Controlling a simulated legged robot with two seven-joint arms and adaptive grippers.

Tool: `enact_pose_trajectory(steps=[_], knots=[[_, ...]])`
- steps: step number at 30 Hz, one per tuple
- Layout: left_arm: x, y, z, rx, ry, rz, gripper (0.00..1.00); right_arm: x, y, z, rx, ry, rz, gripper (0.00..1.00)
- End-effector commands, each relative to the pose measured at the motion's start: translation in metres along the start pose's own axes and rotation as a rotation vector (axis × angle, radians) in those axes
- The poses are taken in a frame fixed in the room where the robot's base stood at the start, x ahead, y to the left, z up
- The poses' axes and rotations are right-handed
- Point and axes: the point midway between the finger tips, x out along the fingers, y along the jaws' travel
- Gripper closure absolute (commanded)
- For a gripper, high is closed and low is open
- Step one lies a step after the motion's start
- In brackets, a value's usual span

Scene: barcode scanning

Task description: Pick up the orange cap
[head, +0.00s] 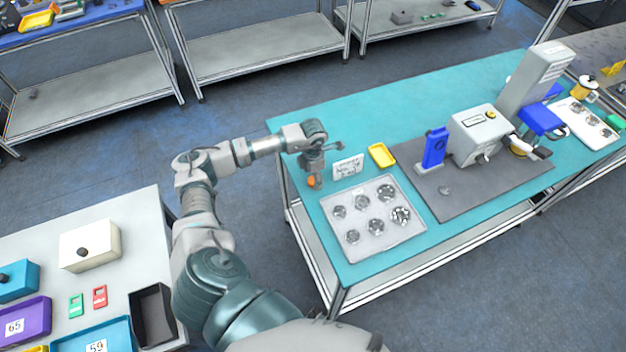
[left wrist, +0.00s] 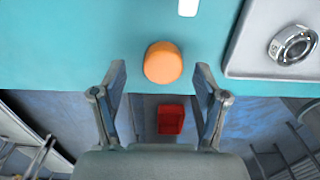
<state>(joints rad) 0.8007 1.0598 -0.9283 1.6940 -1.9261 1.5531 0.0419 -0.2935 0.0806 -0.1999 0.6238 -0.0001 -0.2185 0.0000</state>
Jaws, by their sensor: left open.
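The orange cap (left wrist: 163,62) sits on the teal table near its edge in the left wrist view. In the head view the orange cap (head: 311,182) shows small, partly covered by my gripper. My left gripper (head: 315,180) is at the cap, over the table's left end. In the left wrist view the left gripper (left wrist: 161,84) is open, with its two fingers apart and nothing between them. The cap appears just beyond the fingertips, roughly centred between them. My right gripper is not in view.
A white tray (head: 382,252) with several metal bearings lies right of the cap. A white sign (head: 347,167) and a yellow tray (head: 381,155) stand close by. A grey mat (head: 470,204) carries machines. A red bin (left wrist: 171,119) shows below the table edge.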

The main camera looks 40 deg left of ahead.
Motion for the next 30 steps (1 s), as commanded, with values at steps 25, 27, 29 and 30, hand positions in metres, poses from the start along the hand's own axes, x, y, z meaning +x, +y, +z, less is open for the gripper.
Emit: enact_pose_trajectory(steps=[25,27,29,30], knots=[[0.0150,0.0001,0.0005,0.001,-0.001,0.000,0.79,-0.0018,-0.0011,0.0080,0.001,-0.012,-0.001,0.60],[0.0149,0.0001,0.0005,0.001,-0.001,0.000,0.79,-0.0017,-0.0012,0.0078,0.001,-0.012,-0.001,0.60],[0.0139,0.0002,0.0006,0.001,-0.001,0.000,0.79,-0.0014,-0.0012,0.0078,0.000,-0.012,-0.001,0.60],[0.0126,0.0002,0.0007,0.001,-0.002,0.000,0.79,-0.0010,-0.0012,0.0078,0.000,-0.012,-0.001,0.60]])
